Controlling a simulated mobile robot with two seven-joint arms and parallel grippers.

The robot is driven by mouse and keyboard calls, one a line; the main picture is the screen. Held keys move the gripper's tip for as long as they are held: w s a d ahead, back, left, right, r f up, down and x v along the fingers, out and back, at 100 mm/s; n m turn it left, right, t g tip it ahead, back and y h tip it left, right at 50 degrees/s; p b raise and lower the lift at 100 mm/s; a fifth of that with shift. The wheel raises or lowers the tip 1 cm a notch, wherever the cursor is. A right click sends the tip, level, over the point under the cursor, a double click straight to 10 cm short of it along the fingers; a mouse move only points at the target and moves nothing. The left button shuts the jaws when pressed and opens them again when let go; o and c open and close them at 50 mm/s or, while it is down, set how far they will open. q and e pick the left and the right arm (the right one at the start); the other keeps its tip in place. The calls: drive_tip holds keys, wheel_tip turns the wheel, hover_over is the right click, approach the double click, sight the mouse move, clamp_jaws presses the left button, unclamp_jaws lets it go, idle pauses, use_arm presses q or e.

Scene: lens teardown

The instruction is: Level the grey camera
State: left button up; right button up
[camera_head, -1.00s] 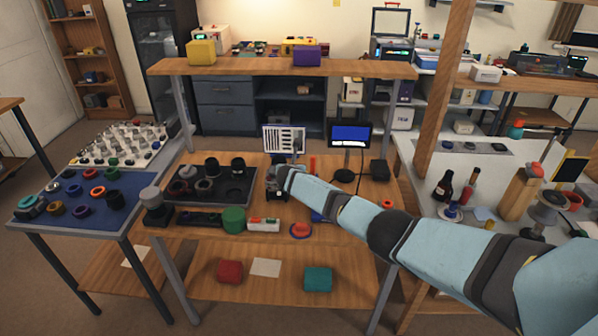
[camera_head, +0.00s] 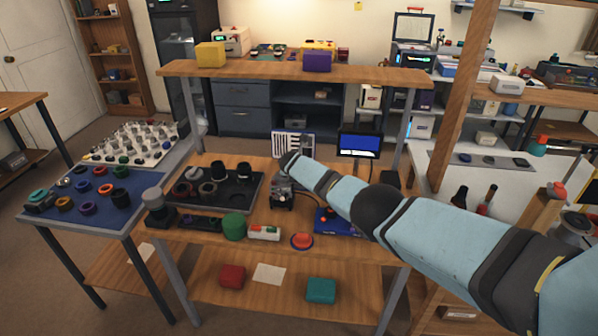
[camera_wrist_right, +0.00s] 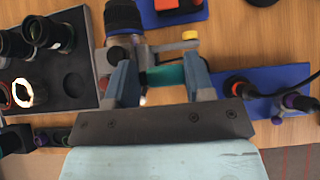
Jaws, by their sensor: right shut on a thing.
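A small dark grey device (camera_head: 283,198), which looks like the grey camera on a mount, stands on the workbench right of the lens tray. My right arm reaches over it from the right, and its hand hides part of the area behind. In the right wrist view a black ribbed lens barrel (camera_wrist_right: 123,16) and grey mount parts (camera_wrist_right: 147,53) with a yellow knob (camera_wrist_right: 190,35) lie just beyond the fingers. My right gripper (camera_wrist_right: 160,80) has a teal part (camera_wrist_right: 165,76) between its fingers. Whether the camera is level cannot be told. My left gripper is not in view.
A dark tray (camera_head: 245,203) with lens parts lies left of the device. A green cylinder (camera_head: 234,226) and a red button (camera_head: 302,240) stand near the front edge. A white panel (camera_head: 293,145) and a small screen (camera_head: 359,144) stand behind.

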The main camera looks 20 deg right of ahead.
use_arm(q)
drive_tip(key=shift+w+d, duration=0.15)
use_arm(e)
drive_tip(key=shift+w+d+r, duration=0.15)
drive_tip(key=shift+d, duration=0.5)
drive_tip(key=o, duration=1.1)
drive_tip(key=shift+w+d+f, duration=0.2)
drive_tip(key=shift+f, duration=0.25)
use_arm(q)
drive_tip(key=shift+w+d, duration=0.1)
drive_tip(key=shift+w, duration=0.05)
use_arm(e)
drive_tip(key=shift+a+r, duration=0.1)
drive_tip(key=shift+a, duration=0.2)
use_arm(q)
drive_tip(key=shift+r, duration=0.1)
